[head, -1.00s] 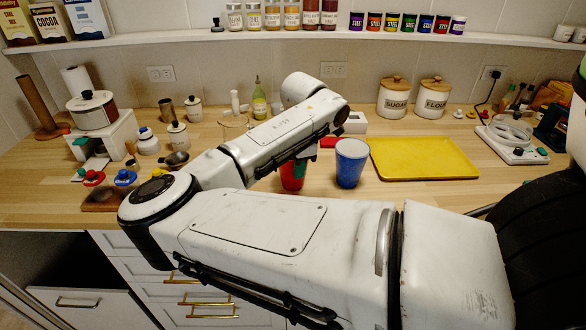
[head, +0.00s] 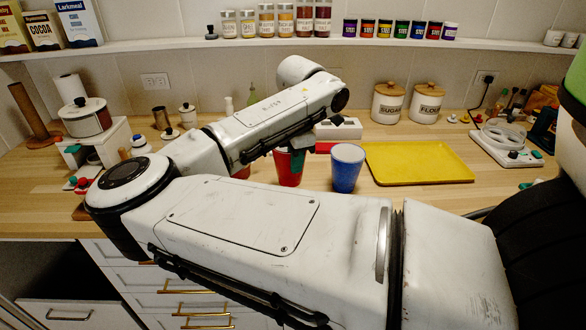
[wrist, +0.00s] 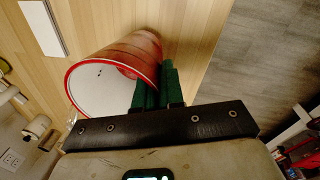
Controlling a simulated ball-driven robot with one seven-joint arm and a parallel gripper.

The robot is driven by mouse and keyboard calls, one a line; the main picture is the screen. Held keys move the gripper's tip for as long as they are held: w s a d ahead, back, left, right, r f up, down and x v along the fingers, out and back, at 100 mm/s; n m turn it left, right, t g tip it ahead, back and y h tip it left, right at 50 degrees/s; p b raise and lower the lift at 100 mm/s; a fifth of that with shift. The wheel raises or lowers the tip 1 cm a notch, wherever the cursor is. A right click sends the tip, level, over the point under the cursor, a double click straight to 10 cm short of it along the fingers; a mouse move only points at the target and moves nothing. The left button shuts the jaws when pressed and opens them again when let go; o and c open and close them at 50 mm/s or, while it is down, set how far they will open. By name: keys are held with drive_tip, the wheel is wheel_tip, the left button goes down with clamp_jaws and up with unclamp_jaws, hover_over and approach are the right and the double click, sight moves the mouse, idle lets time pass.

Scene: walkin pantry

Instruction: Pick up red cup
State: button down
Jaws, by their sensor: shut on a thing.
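The red cup (head: 287,173) has a white inside and hangs or stands beside the blue cup, just to its left, in the head view. In the wrist view the red cup (wrist: 143,44) lies across the picture with its rim toward me. My gripper (wrist: 156,88) has green fingers shut at the cup's rim, with the wall seemingly between them. In the head view my gripper (head: 297,158) is at the cup's upper right side, partly hidden by my arm. Any gap under the cup is hard to judge.
The blue cup (head: 347,168) stands close to the right. A yellow tray (head: 418,163) lies beyond it. A small red thing (head: 243,173) shows mostly hidden behind my arm. A white box (head: 338,128) stands behind. Canisters (head: 388,103) stand at the back.

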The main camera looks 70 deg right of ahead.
drive_tip(key=s+a+r+b, duration=0.2)
drive_tip(key=s+a+r, duration=0.6)
drive_tip(key=s, duration=0.1)
drive_tip(key=shift+s+a+r, duration=0.25)
drive_tip(key=shift+a+r, duration=0.1)
idle(0.4)
idle(1.2)
